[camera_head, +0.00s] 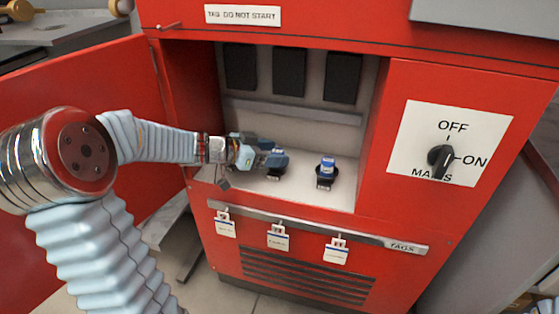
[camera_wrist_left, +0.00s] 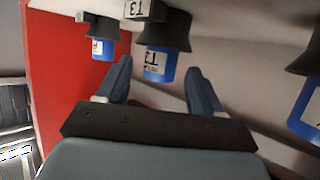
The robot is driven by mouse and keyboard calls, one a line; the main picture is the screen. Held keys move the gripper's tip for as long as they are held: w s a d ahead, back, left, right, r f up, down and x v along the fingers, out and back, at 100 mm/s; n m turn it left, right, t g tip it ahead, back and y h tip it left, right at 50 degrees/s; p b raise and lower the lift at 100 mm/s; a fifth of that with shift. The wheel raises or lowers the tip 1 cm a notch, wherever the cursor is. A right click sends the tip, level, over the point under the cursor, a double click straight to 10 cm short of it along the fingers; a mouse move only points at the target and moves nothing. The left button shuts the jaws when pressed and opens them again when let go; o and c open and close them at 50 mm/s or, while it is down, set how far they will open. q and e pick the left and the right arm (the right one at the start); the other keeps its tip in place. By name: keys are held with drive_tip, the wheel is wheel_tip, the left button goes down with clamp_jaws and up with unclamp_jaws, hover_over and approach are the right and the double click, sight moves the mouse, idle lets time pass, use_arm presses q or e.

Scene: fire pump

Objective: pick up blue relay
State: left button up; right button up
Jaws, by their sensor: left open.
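Blue relays in black round sockets sit on the pale shelf (camera_head: 345,194) inside the red cabinet. One blue relay (camera_head: 327,167) stands clear on the right in the head view. Another relay (camera_head: 277,159) is close to the fingertips of my left gripper (camera_head: 262,158). In the wrist view a blue relay marked T3 (camera_wrist_left: 160,66) is between the open fingers of my left gripper (camera_wrist_left: 163,78), with no clear contact. A second relay (camera_wrist_left: 103,49) is to its left and a third (camera_wrist_left: 305,107) is at the right edge. My right gripper is out of view.
Three dark panels (camera_head: 289,71) are on the compartment's back wall. An open red door (camera_head: 90,85) is at left, beside my left arm. Tags (camera_head: 278,238) hang from a rail on the cabinet's front. A MAINS switch (camera_head: 440,158) is on the right panel.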

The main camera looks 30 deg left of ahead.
sight(274, 153)
use_arm(q)
drive_tip(key=x, duration=0.3)
drive_tip(key=shift+w+d+f+b, duration=0.2)
drive_tip(key=shift+b, duration=0.15)
drive_tip(key=shift+c, duration=0.3)
drive_tip(key=c, duration=1)
drive_tip(key=shift+r, duration=0.15)
